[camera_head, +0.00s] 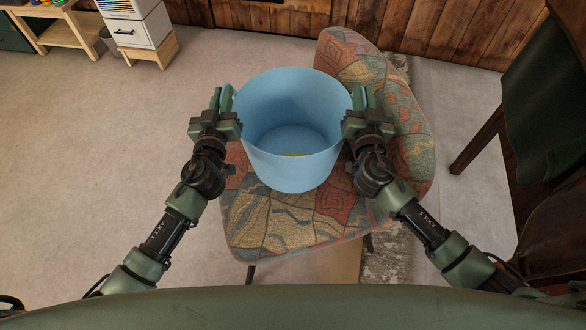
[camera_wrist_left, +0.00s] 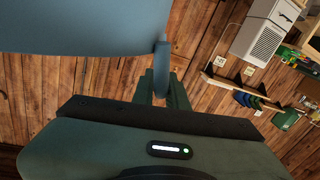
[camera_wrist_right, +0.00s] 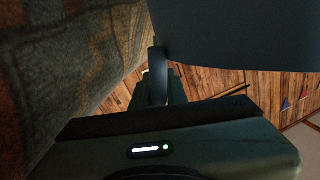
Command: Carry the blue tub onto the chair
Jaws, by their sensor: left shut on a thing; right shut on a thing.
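The blue tub (camera_head: 292,165) is upright over the seat of the patterned chair (camera_head: 290,222) in the head view. I cannot tell whether the tub touches the seat. My left gripper (camera_head: 222,102) is shut on the tub's left side, and my right gripper (camera_head: 362,102) is shut on its right side. The left wrist view shows the tub (camera_wrist_left: 85,25) and a handle-like piece of it between the left fingers (camera_wrist_left: 160,88). The right wrist view shows the tub (camera_wrist_right: 235,35) and a similar piece between the right fingers (camera_wrist_right: 158,88).
The chair's backrest (camera_head: 408,125) rises close by my right gripper. A dark table or seat (camera_head: 545,95) with a leg stands at the right. A white cabinet (camera_head: 140,28) on a wooden stand is at the upper left. The floor (camera_head: 90,150) at the left is clear.

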